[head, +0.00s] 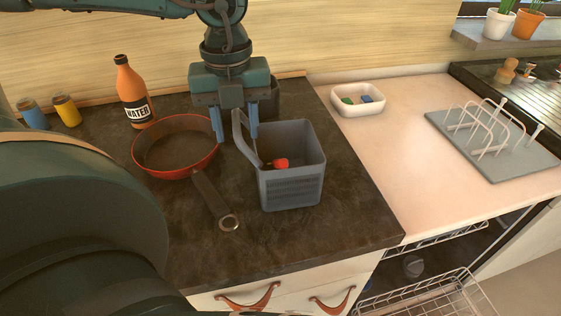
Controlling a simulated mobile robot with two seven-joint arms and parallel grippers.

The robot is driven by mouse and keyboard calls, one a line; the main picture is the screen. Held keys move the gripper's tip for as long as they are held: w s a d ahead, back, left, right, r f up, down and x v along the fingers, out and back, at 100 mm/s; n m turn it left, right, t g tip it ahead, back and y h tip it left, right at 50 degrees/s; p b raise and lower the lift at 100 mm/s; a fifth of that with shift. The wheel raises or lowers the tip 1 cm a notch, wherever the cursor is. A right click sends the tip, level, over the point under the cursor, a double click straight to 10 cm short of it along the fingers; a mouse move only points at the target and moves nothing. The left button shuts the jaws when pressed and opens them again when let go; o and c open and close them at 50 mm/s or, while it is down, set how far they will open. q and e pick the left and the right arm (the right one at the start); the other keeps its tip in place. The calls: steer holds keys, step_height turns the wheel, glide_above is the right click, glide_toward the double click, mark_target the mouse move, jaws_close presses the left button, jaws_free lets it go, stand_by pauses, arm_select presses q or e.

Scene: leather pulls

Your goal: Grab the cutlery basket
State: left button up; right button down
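The grey cutlery basket (291,190) stands on the dark countertop, with slotted sides and its grey handle rising at its left side. Something red (280,163) shows inside it. My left gripper (236,134) points down at the basket's back left. Its two blue fingers are spread apart, one on each side of the handle's upper part in this view. I see a gap between the fingers and the handle, though exact depth is hard to tell. My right gripper is not in view.
A red-rimmed pan (165,160) lies left of the basket, its handle toward the front. An orange water bottle (133,95) and two small jars stand behind it. A dark container (272,100) is behind the gripper. A white tray (358,112) and dish rack (490,140) are right.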

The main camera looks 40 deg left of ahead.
arm_select(q)
steer(key=shift+f, duration=0.85)
steer(key=shift+c, duration=0.2)
jaws_close()
steer(key=shift+w+r, duration=0.1)
